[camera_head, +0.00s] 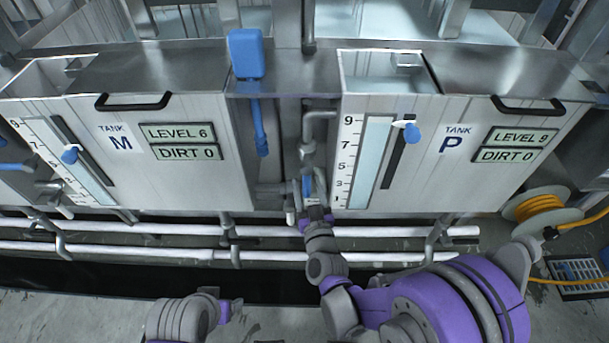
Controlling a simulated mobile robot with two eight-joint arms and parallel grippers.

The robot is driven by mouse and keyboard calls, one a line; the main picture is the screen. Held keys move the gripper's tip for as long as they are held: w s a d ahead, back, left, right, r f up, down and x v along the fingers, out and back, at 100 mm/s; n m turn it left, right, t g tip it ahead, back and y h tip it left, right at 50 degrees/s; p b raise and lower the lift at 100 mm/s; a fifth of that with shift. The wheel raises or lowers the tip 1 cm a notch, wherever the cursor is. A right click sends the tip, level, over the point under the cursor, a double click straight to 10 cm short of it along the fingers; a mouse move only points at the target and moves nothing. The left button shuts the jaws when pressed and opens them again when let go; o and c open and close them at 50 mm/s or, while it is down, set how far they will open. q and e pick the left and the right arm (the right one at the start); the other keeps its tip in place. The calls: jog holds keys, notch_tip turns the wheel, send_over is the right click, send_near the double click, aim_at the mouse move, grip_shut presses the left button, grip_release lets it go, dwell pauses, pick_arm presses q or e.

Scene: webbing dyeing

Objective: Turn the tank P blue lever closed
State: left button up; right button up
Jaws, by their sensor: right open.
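Tank P (466,165) stands right of centre, with panels reading LEVEL 9 and DIRT 0. A small blue lever (308,186) shows on the pipework at the tank's lower left corner. My right gripper (308,204) reaches up to this lever from below and is open. The lever shows at its fingertips; I cannot tell whether they touch it. The gripper hides the lower part of the fitting. Part of my left arm shows at the bottom, but its fingers are not visible.
Tank M (215,185) stands at left, reading LEVEL 6 and DIRT 0. A blue sprayer-like tool (246,55) hangs between the tanks. Horizontal pipes (150,229) run in front below the tanks. A yellow hose reel (541,208) stands at right.

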jog(key=shift+w+a, duration=0.2)
jog(key=shift+w, duration=0.75)
jog(key=shift+w+a, duration=0.15)
jog(key=shift+w, duration=0.75)
grip_shut()
